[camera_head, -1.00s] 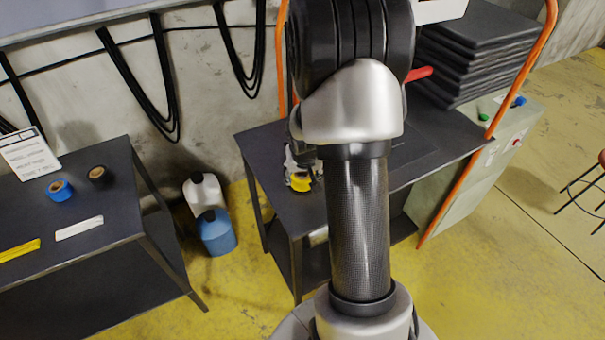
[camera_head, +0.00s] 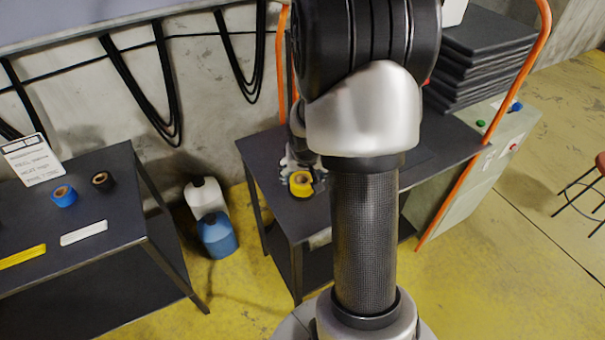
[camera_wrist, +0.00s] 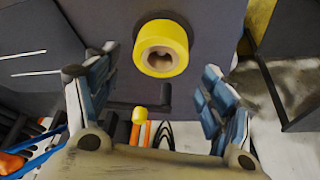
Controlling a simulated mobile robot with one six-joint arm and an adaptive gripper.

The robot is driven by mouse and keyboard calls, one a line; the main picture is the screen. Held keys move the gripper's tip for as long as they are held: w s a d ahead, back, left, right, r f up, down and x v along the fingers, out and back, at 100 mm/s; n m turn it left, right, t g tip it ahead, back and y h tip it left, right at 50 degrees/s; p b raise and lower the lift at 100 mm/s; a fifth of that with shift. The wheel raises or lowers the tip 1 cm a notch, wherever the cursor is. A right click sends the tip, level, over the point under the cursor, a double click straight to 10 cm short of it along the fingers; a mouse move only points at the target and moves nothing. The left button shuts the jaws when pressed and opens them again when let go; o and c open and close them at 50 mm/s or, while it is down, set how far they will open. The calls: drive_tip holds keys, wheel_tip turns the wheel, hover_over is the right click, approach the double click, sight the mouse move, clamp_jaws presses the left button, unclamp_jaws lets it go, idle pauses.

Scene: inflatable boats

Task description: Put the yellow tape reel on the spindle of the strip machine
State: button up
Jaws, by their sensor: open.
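The yellow tape reel (camera_head: 300,183) is on the dark bench at the centre of the head view. In the wrist view the yellow tape reel (camera_wrist: 178,60) shows its pale core and central hole, facing the camera. A dark round edge shows around its upper left; I cannot tell if this is shadow or a part under it. My gripper (camera_wrist: 160,62) is open, its blue-padded fingers on either side of the reel with gaps between. In the head view my gripper is mostly hidden behind my arm, close to the reel. I cannot make out the spindle or the strip machine clearly.
A second dark table (camera_head: 120,216) at left holds a blue reel (camera_head: 64,196), a black reel (camera_head: 103,181), a sign (camera_head: 31,159) and two strips. Jugs (camera_head: 216,234) stand between the tables. Stacked dark sheets (camera_head: 480,60) and an orange rail (camera_head: 462,193) are at right.

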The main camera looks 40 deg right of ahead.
drive_tip(key=s+a+r+n+y+p, duration=0.15)
drive_tip(key=s+a+r, duration=0.25)
drive_tip(key=a+r, duration=0.45)
drive_tip(key=s+a+r+n, duration=0.2)
drive_tip(key=s+a+r, duration=0.1)
drive_tip(key=a+r, duration=0.6)
drive_tip(key=s+a+r+n+y, duration=0.1)
drive_tip(key=s+a+r+n, duration=0.2)
drive_tip(key=s+a, duration=0.5)
drive_tip(key=s+r, duration=0.1)
drive_tip(key=s, duration=0.2)
drive_tip(key=shift+s+r+n+t, duration=0.25)
drive_tip(key=shift+r+n+t, duration=0.1)
drive_tip(key=shift+r+t, duration=0.05)
